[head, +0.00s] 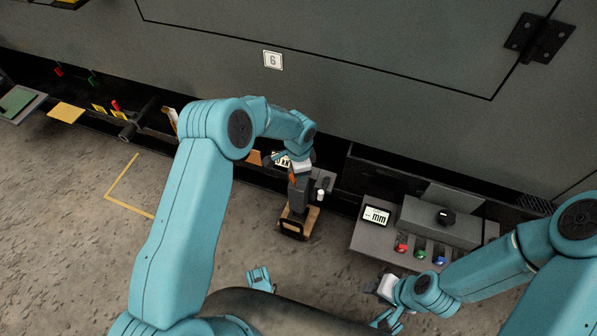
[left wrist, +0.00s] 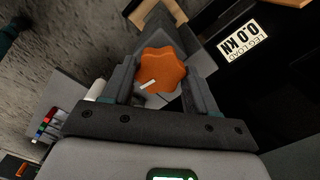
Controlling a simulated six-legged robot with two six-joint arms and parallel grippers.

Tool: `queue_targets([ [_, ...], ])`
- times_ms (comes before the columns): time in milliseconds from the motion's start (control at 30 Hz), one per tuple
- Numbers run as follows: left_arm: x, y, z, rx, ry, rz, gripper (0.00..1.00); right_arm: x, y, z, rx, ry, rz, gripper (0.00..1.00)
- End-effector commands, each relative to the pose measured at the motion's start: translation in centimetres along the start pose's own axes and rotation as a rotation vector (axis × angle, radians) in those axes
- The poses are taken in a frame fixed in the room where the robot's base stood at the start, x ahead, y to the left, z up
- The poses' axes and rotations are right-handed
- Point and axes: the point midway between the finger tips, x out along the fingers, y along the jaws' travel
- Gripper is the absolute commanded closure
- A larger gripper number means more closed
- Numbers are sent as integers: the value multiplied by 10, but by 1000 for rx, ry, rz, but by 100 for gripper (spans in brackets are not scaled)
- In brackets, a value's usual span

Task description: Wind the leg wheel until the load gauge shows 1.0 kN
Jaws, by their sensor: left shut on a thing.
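The orange lobed leg wheel (left wrist: 162,69) with a white mark sits between the two fingers of my left gripper (left wrist: 155,82) in the left wrist view. The gripper is shut on it. In the head view only a sliver of orange shows beside the grey leg (head: 300,195), which stands on a wooden block (head: 297,222). The load gauge (left wrist: 239,39), labelled LEG LOAD, reads 0.0 kN; its white face is partly hidden behind my left arm in the head view (head: 279,159). My right gripper (head: 386,288) is at the lower right, away from the leg; its fingers are unclear.
A grey bench unit (head: 440,221) with an mm display (head: 376,215) and red, green and blue pieces stands right of the leg. The large grey enclosure (head: 330,90) rises behind. Yellow tape (head: 125,190) marks the floor at left, where the concrete is clear.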

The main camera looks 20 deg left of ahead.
Motion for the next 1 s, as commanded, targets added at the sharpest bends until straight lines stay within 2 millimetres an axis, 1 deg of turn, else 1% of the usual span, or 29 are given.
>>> queue_targets([
  [33, 0, 0, 0, 0, 1, -1, 39, 0, 0, 0, 0, 0, 0, 56],
  [67, 0, 0, 0, -1, 1, -1, 29, 0, 0, 0, 0, 0, 0, 56],
  [100, 0, 0, 0, -1, 1, -1, 17, 0, 0, 0, 0, 0, 0, 56],
  [367, 0, 0, 0, -1, 1, -1, 17, 0, 0, 0, 0, 0, 0, 56],
  [467, -6, 0, 0, -1, 1, -1, 17, -2, -1, 0, -1, -1, 0, 56],
  [567, -21, -1, 0, -2, 2, -2, 17, -8, -4, 2, -3, -4, 0, 56],
  [667, -46, -1, 0, -1, 2, -3, 17, -16, -8, 4, -8, -9, -1, 56],
  [700, -57, -1, -1, -1, 3, -4, 17, -19, -10, 4, -11, -11, -1, 56],
  [900, -110, -1, 0, 0, 2, -3, 17, -33, -17, 8, -22, -22, -2, 56],
  [1000, -132, 0, -1, -1, 2, -3, 17, -38, -20, 10, -25, -24, -3, 56],
])
